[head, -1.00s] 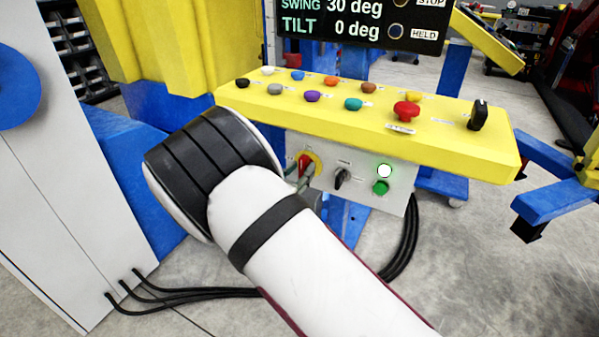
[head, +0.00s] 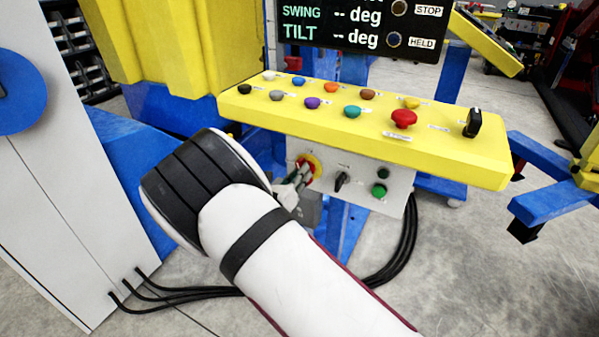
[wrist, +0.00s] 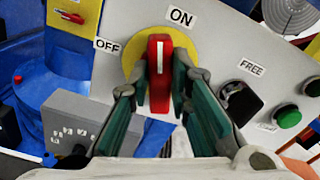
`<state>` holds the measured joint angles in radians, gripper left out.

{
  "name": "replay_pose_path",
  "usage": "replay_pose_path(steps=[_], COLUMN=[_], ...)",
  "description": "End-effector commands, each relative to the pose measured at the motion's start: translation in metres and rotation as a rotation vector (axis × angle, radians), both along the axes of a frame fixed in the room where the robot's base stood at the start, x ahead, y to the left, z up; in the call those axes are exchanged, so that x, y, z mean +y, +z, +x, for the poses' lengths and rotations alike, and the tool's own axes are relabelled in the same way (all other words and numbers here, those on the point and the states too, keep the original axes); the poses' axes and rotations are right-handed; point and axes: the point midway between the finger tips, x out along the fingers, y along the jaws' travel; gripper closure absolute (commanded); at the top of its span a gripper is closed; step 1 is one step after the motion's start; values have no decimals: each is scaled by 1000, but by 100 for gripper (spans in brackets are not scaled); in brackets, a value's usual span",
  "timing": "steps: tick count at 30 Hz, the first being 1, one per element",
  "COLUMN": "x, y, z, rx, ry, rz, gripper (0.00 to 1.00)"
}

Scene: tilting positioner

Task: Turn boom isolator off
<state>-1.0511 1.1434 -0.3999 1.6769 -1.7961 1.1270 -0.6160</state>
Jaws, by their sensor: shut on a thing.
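The boom isolator is a red handle (wrist: 160,75) with a white line on a yellow disc (wrist: 133,57), on a grey panel. In the wrist view the white line points straight up, between the OFF label (wrist: 107,46) and the ON label (wrist: 180,16), nearer ON. My gripper (wrist: 159,88) is shut on the red handle, with one green finger on each side. In the head view my gripper (head: 297,181) reaches the isolator (head: 312,163) from the left and partly hides it. The display (head: 362,28) shows dashes for swing and tilt.
A black selector (wrist: 240,101) labelled FREE and a green button (wrist: 288,117) sit right of the isolator. The lamp (head: 383,173) above the green button is dark. The yellow console (head: 463,147) with coloured buttons overhangs the panel. A grey box (wrist: 90,112) is at lower left.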

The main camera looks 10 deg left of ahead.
Motion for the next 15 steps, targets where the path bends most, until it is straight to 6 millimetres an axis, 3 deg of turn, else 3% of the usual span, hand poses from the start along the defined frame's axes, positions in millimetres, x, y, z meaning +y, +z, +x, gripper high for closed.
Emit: replay_pose_path(steps=[15], x=[4], y=[-2], z=[0], rx=[168], ry=[2], rz=[-462], gripper=[100])
